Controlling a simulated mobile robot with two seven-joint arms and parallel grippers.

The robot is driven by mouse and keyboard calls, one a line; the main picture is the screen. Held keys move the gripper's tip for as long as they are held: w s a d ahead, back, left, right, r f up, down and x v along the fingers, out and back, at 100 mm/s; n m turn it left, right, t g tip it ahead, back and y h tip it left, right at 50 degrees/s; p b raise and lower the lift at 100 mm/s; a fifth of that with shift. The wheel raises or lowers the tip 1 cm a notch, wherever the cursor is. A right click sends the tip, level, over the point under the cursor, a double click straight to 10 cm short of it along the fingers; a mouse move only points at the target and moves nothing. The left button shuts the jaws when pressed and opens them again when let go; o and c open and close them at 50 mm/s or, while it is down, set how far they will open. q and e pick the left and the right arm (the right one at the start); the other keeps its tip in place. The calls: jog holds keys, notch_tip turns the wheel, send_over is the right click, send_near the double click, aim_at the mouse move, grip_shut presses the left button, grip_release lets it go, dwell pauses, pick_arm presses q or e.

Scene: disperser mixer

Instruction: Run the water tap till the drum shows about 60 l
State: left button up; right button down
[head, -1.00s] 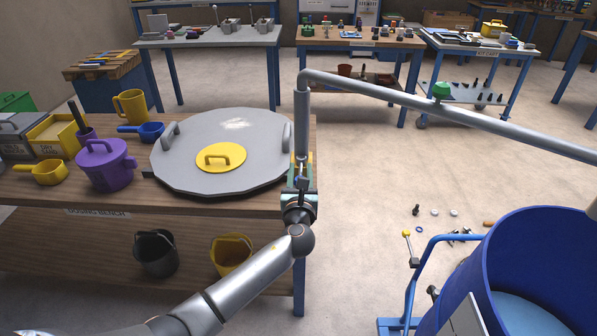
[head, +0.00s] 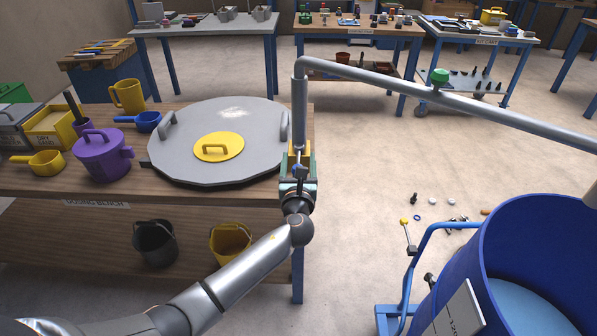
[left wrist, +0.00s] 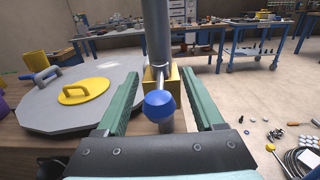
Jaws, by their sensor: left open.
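The water tap's grey pipe (head: 300,105) rises at the bench's right corner and runs right toward the blue drum (head: 455,275). Pale blue liquid (head: 530,305) shows inside the drum. A white label (head: 459,316) on the drum's side is partly cut off, so its level cannot be read. In the left wrist view, a blue knob (left wrist: 159,105) sits before the yellow block (left wrist: 162,78) at the pipe's foot. My left gripper (left wrist: 160,93) is open, its green fingers on either side of the knob with gaps. It also shows in the head view (head: 299,168). My right gripper is out of view.
The bench (head: 200,197) holds a large grey lid (head: 260,125) beside the tap, and a purple jug (head: 102,155). Small parts (head: 432,201) lie on the floor left of the drum.

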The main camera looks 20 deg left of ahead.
pick_arm(q)
jog(key=v, duration=1.2)
jog(key=s+d+f+n+g+h, duration=0.1)
jog(key=s+f+n+g+h, duration=0.2)
jog(key=s+f+n, duration=0.4)
jog(key=s+d+f+n+g+h, duration=0.1)
jog(key=s+f+n+g+h, duration=0.3)
jog(key=f, duration=0.6)
jog(key=s+f+n+h, duration=0.1)
jog(key=s+f+n, duration=0.2)
jog(key=s+n, duration=0.3)
jog(key=s+d+f+n+p, duration=0.1)
jog(key=s+f+n, duration=0.2)
jog(key=s+n, duration=0.4)
jog(key=n, duration=0.5)
jog(key=shift+n+h, duration=0.4)
jog(key=shift+d, duration=0.15)
